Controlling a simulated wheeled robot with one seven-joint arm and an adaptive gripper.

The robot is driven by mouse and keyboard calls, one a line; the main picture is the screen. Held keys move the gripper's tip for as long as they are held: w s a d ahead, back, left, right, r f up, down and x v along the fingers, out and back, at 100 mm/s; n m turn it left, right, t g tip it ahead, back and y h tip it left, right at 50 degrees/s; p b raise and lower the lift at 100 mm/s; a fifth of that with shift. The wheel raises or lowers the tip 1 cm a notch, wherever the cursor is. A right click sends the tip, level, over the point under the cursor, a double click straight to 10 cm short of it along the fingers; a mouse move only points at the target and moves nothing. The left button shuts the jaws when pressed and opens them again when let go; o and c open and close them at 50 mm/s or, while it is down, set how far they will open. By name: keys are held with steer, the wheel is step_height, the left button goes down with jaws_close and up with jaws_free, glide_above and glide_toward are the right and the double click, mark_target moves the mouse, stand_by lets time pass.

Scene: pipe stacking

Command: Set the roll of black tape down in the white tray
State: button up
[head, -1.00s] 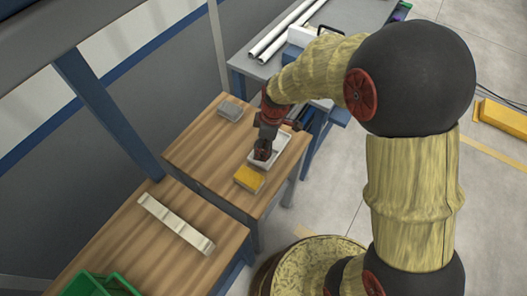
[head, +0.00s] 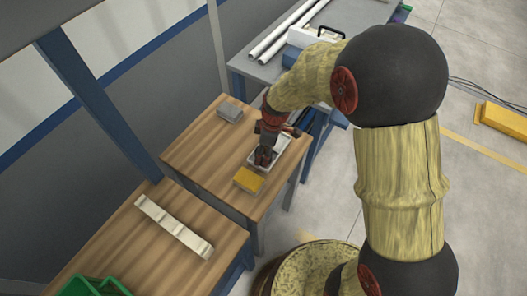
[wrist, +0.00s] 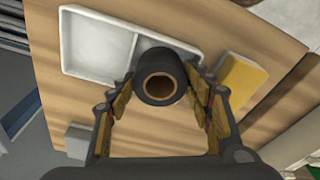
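The roll of black tape (wrist: 160,76) has a brown core and shows end-on in the wrist view. My gripper (wrist: 160,82) has a finger on each side of it, and the tips appear to press on it. The white tray (wrist: 97,42) lies beyond it, with a divider making a larger left and a smaller right compartment. The roll overlaps the right compartment and the tray's near rim in this view; I cannot tell its height. In the head view my gripper (head: 264,157) points down over the tray (head: 284,141) and hides part of it.
A yellow block (head: 248,180) sits close beside the tray. A grey block (head: 230,111) stands at the wooden table's (head: 200,150) far left. A pale notched bar (head: 174,226) and a green bin (head: 92,287) are on the nearer bench. Free wood lies left of the tray.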

steer(key=shift+o, duration=1.1)
steer(key=shift+r, duration=0.1)
steer(key=s+d+r+m+t+p, duration=0.1)
steer(key=s+d+r+m, duration=0.15)
steer(key=r, duration=0.65)
steer(key=s+d+r+m+t+p, duration=0.1)
steer(key=s+d+r+m, duration=0.15)
steer(key=r, duration=0.55)
steer(key=s+d+r+m+t+p, duration=0.1)
steer(key=s+d+r+m+p, duration=0.15)
steer(key=r, duration=0.65)
steer(key=s+d+r+m+t+h, duration=0.1)
steer(key=s+d+r+m, duration=0.2)
steer(key=s, duration=0.3)
steer(key=s+d+r+m+t, duration=0.1)
steer(key=s+d+r+m, duration=0.2)
steer(key=s, duration=0.3)
steer(key=shift+s+d+m+h+b, duration=0.3)
steer(key=shift+d+m+h+b, duration=0.1)
steer(key=shift+m, duration=0.35)
